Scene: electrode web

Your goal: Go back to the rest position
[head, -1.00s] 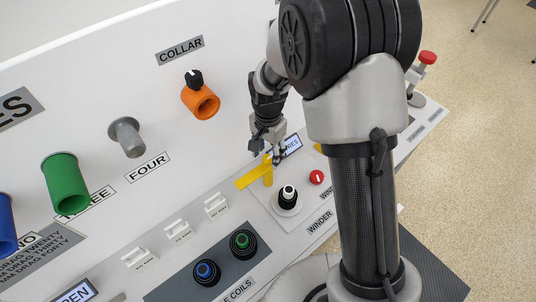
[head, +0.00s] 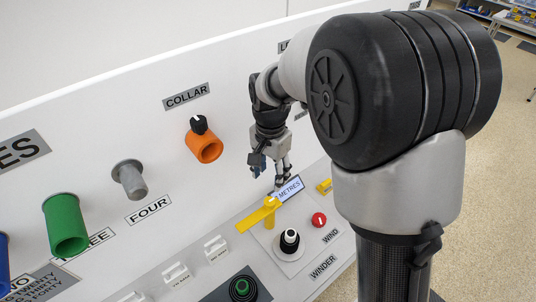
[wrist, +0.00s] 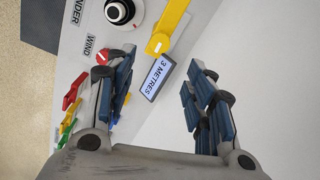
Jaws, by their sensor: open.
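My gripper (head: 280,177) hangs in front of the white panel, a little above the small "METRES" display (head: 288,190). In the wrist view my gripper (wrist: 160,95) has its two blue-padded fingers wide apart with nothing between them. The display reads "3 METRES" in the wrist view (wrist: 158,78) and lies beyond the gap between the fingers. A yellow lever (head: 259,215) stands beside the display, apart from the fingers; it also shows in the wrist view (wrist: 170,25).
A black knob with a white top (head: 290,240) and a red knob (head: 319,219) sit on the sloping console near the lever. An orange tube (head: 206,148), a grey peg (head: 130,180) and a green tube (head: 66,225) stick out of the upright panel at the left.

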